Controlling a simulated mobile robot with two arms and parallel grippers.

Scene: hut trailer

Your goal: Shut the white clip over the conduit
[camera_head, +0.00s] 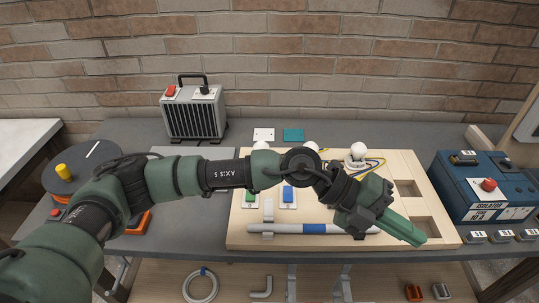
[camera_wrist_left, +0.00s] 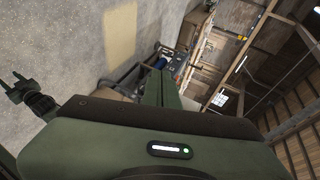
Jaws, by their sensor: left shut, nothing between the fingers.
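The grey conduit (camera_head: 315,228) with a blue band lies across the front of the wooden board (camera_head: 245,180). A white clip (camera_head: 268,212) at its left part has a flap standing up behind the conduit, so it looks open. Another light clip piece (camera_head: 359,234) sits farther right on the conduit, partly hidden by my left gripper. My left gripper (camera_head: 414,237) is shut and empty above the board's right front, right of the conduit. Its shut fingers show in the left wrist view (camera_wrist_left: 154,88). A small dark green gripper, seemingly my right one (camera_wrist_left: 20,88), shows at that view's left edge; its jaw state is unclear.
A green switch (camera_head: 250,198) and blue switch (camera_head: 288,196) stand behind the conduit. A bulb (camera_head: 358,152) with wires is at the back. A blue isolator box (camera_head: 488,185) is at right, a grey heater (camera_head: 194,112) behind left, a cable reel (camera_head: 86,168) far left.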

